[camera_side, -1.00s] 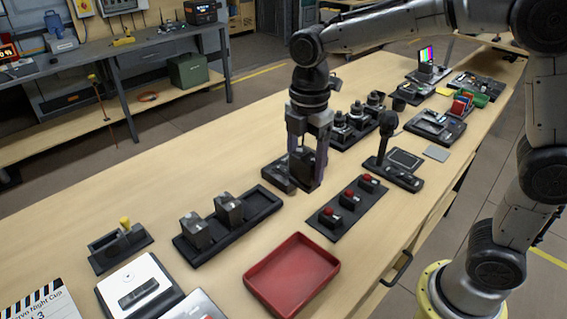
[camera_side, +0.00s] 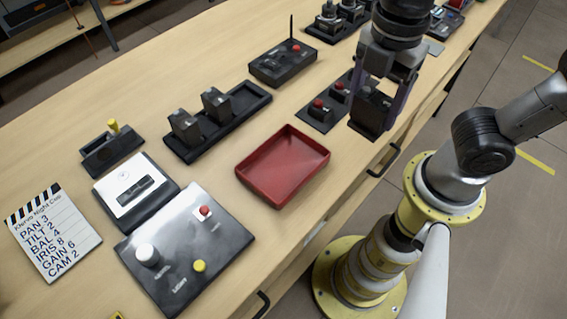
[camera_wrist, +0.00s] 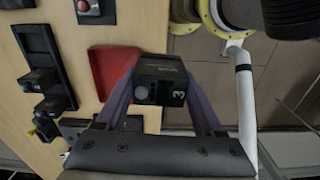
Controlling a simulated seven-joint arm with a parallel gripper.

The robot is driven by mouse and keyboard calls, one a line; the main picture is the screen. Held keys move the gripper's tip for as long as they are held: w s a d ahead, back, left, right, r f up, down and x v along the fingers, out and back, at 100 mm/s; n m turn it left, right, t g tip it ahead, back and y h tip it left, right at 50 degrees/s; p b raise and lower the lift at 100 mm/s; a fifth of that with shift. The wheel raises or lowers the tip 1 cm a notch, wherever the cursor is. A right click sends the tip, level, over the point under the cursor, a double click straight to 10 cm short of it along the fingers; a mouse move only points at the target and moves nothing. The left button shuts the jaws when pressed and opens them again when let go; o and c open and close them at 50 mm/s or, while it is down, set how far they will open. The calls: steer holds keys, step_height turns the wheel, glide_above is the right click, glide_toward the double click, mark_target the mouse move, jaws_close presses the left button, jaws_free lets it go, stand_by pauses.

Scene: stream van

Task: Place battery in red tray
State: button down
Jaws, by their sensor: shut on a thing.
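My gripper (camera_side: 382,108) is shut on the battery (camera_side: 371,110), a dark block held above the table's front edge, right of the red tray. In the wrist view the battery (camera_wrist: 160,82) shows a "3" on its face and sits between my two purple-grey fingers. The red tray (camera_side: 251,181) lies flat and empty on the table in the side view, to the left of and lower than the held battery. In the wrist view the red tray (camera_wrist: 108,66) is partly hidden behind the battery and a finger.
A base with red buttons (camera_side: 320,114) stands beside the tray, close to my gripper. A dark rack with two grey blocks (camera_side: 218,132) lies left of the tray. Bare table surrounds the tray.

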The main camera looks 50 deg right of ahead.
steer(key=shift+s+a+r, duration=0.15)
steer(key=shift+s+a, duration=0.05)
steer(key=shift+w+a, duration=0.2)
steer(key=shift+a, duration=0.05)
steer(key=w+a+f, duration=0.2)
steer(key=w+f, duration=0.1)
steer(key=w+a+f, duration=0.3)
steer(key=w, duration=0.1)
steer(key=w+a+f, duration=0.2)
steer(key=w+f, duration=0.1)
steer(key=shift+w+a, duration=0.15)
steer(key=shift+w, duration=0.05)
steer(key=shift+w+a+f, duration=0.1)
steer(key=shift+w+f, duration=0.05)
steer(key=shift+f, duration=0.85)
steer(key=shift+w+a+f, duration=0.1)
steer(key=shift+w+f, duration=0.05)
steer(key=shift+f, duration=0.8)
